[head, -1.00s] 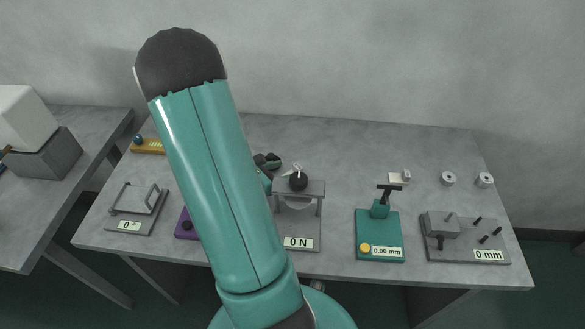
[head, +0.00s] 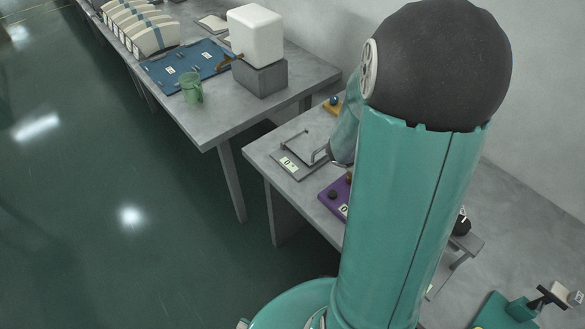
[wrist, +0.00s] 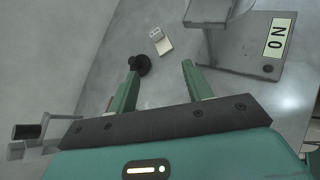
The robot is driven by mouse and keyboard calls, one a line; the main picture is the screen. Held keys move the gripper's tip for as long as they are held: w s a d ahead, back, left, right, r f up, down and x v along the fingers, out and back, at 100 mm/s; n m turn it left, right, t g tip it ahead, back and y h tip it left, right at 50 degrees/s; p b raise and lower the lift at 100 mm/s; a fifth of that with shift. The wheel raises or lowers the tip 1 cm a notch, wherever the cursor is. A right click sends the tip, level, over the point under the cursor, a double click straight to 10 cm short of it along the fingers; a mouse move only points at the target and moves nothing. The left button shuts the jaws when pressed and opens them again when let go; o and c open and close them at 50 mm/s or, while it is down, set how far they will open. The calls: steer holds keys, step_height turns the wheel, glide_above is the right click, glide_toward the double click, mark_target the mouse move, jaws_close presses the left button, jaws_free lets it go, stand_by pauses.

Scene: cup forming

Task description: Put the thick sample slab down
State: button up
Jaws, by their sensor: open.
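My gripper (wrist: 160,78) shows in the wrist view with its two green fingers apart and nothing visible between them. A small off-white labelled piece (wrist: 162,42) lies on the grey table beyond the fingertips, apart from both fingers. I cannot tell whether it is the thick sample slab. Another off-white labelled piece (head: 568,292) shows at the lower right of the head view. In the head view my arm covers much of the bench, and my gripper is hidden.
A black knob (wrist: 140,65) is by the left fingertip. The head view shows an angle fixture (head: 295,160), a purple device (head: 335,195) and another table (head: 215,128) at left.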

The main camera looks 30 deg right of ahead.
steer(key=w+a+r+m+t+y, duration=0.2)
steer(key=a+r+t, duration=0.1)
steer(key=a, duration=0.5)
steer(key=w+a+r+m+t+y, duration=0.2)
steer(key=w+a+r+m, duration=0.1)
steer(key=a+r, duration=0.2)
steer(key=a, duration=0.2)
steer(key=shift+w+a+r+t, duration=0.15)
steer(key=shift+w+a+t, duration=0.05)
steer(key=shift+a+t, duration=0.2)
steer(key=a+r+t+y, duration=0.2)
steer(key=a+r, duration=0.1)
steer(key=a, duration=0.2)
steer(key=a+r+m+t+y, duration=0.1)
steer(key=a+r+t, duration=0.1)
steer(key=a, duration=0.3)
steer(key=a+r+m+t+y, duration=0.1)
steer(key=a+r+t+y, duration=0.1)
steer(key=a, duration=0.3)
steer(key=shift+w+a+r+y, duration=0.15)
steer(key=shift+a+r, duration=0.05)
steer(key=shift+r, duration=0.25)
steer(key=shift+w+a+r+y, duration=0.15)
steer(key=shift+r, duration=0.3)
steer(key=shift+c, duration=0.9)
steer(key=shift+w+d, duration=0.1)
steer(key=shift+d, duration=0.05)
